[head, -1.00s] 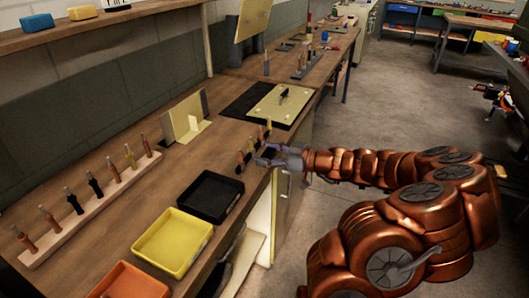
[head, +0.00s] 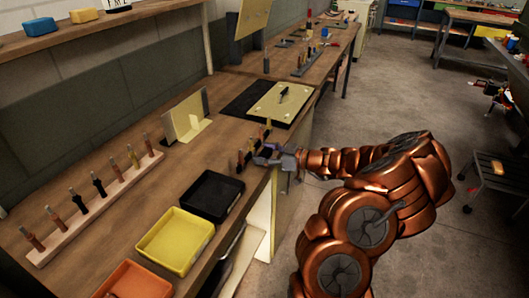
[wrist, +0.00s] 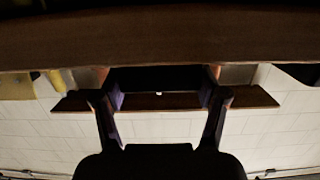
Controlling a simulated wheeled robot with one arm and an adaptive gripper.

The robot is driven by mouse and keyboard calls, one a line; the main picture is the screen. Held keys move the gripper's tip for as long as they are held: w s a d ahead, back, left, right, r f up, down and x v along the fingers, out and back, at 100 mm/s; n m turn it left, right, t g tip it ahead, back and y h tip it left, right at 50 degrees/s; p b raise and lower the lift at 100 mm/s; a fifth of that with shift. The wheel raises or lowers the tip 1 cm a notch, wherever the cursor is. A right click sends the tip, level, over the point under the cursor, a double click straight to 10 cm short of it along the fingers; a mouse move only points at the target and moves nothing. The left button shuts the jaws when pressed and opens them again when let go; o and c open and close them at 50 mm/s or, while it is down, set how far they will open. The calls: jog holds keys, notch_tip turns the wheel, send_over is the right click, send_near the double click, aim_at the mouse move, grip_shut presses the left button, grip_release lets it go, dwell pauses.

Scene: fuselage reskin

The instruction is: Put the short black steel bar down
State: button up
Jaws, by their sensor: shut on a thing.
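The bar lies crosswise between the fingertips. In the head view the bar is hard to tell from the dark fingers. I cannot tell whether it touches the bench.
A black tray (head: 212,196), a yellow tray (head: 174,241) and an orange tray (head: 132,280) line the bench front. A tool rack (head: 100,207) stands behind them. A pale panel on a black mat (head: 246,99) lies beyond my gripper. Bare wood shows between rack and trays.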

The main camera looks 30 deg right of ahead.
jog(key=shift+f+b, duration=0.25)
jog(key=shift+b, duration=0.2)
jog(key=o, duration=1.5)
jog(key=shift+o, duration=0.2)
jog(key=shift+r+p, duration=0.15)
jog(key=shift+p, duration=0.15)
